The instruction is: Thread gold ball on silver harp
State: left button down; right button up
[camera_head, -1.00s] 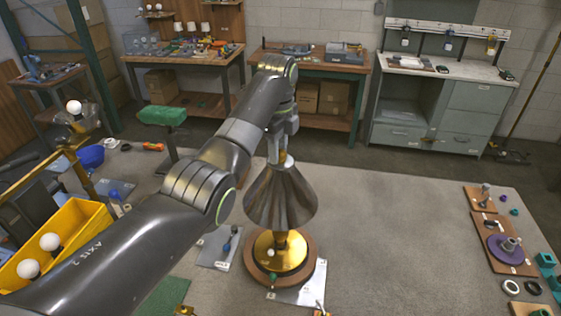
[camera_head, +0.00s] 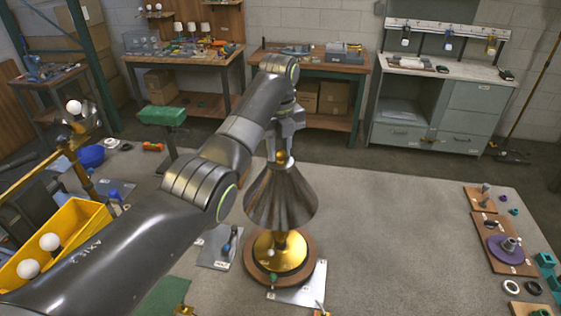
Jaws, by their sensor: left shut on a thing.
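A lamp stands upright near the middle of the table, with a metallic cone-shaped shade (camera_head: 280,198) over a gold base (camera_head: 279,251) on a round wooden foot. The gold ball (camera_head: 281,156) is at the top of the shade. My left gripper (camera_head: 281,150) points down above the shade and is shut on the gold ball. The silver harp is hidden by the shade, so I cannot tell how the ball meets it.
A yellow bin (camera_head: 62,240) with white bulbs stands at the left. Wooden boards with parts, including a purple disc (camera_head: 507,249), lie at the right edge. The table between lamp and boards is clear.

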pick_arm(q)
jog(key=shift+s+f, duration=0.1)
jog(key=shift+f, duration=0.2)
jog(key=c, duration=1.6)
grip_release()
jog(key=shift+m, duration=0.6)
jog(key=o, duration=0.5)
jog(key=shift+o, duration=0.2)
jog(key=shift+r, duration=0.1)
jog(key=shift+r, duration=0.1)
